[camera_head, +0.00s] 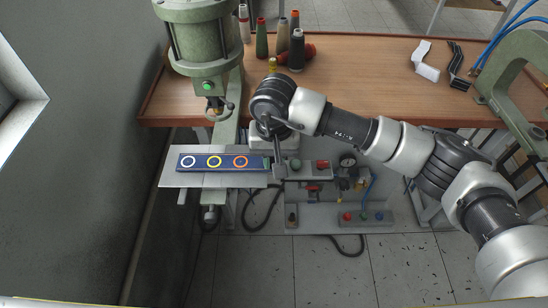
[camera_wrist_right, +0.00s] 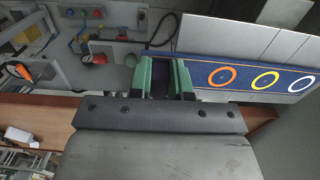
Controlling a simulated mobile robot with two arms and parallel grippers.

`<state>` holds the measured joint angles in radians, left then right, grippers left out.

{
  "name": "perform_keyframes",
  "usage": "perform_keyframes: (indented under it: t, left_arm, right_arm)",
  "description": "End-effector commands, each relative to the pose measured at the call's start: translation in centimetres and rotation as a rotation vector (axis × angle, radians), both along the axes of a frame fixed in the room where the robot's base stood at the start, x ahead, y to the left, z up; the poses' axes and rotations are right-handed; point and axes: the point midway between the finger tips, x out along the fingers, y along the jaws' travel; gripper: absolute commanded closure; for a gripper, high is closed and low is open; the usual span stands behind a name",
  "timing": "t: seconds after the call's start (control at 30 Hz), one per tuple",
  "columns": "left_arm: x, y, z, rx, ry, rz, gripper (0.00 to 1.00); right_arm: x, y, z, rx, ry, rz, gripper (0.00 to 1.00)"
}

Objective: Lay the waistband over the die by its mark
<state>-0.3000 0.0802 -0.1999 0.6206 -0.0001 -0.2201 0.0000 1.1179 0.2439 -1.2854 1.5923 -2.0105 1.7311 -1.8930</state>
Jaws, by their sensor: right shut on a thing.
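The waistband (camera_head: 203,167) is a dark blue strip with a white, a yellow and an orange ring along it. In the head view it stretches left to right over a grey metal plate (camera_head: 170,181), below the green press (camera_head: 205,45). I cannot tell whether it touches the plate. My right gripper (camera_head: 268,163) is at its right end, beside the orange ring. In the right wrist view the green fingers of this gripper (camera_wrist_right: 167,75) are shut on that end of the waistband (camera_wrist_right: 240,80). No separate die is clearly visible. My left gripper is out of view.
Several thread spools (camera_head: 297,48) stand on the wooden table (camera_head: 360,70) behind. A white folded piece (camera_head: 426,62) and a second green machine (camera_head: 515,75) are at right. A control box (camera_head: 365,216) with buttons and cables lies below. A wall is close at left.

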Motion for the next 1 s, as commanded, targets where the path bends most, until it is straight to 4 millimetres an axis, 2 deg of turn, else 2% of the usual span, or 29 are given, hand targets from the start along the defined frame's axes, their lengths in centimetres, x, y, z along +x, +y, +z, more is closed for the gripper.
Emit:
perform_keyframes:
  t: [1.0]
  left_arm:
    - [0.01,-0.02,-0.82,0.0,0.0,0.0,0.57]
  right_arm:
    - [0.01,0.0,-0.41,0.0,0.0,0.0,1.0]
